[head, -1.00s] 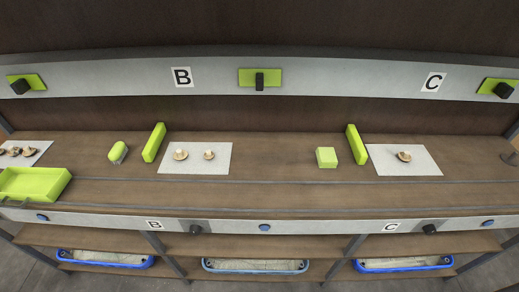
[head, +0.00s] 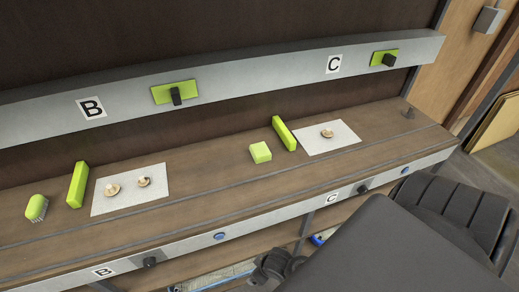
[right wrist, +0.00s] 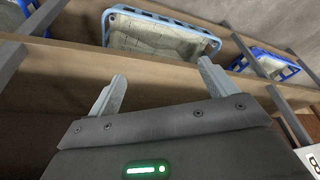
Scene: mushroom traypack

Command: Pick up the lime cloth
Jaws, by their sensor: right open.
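The lime cloth appears to be the small, folded-looking lime block (head: 260,152) on the wooden bench in the head view. It lies just left of a lime bar (head: 284,133) and the white sheet under sign C. My right gripper (right wrist: 163,83) is open and empty in the right wrist view, with its two pale fingers spread apart. It is in front of the bench, over the lower shelf area, away from the cloth. The cloth does not show in the right wrist view. My left gripper is not in view.
White sheets (head: 102,207) at B and C hold mushrooms. A lime brush (head: 36,208) and another lime bar (head: 77,185) stand at the left. The bench's front rail (head: 190,245) carries knobs. Blue-rimmed bins (right wrist: 160,20) sit below. Bench space in front of the cloth is clear.

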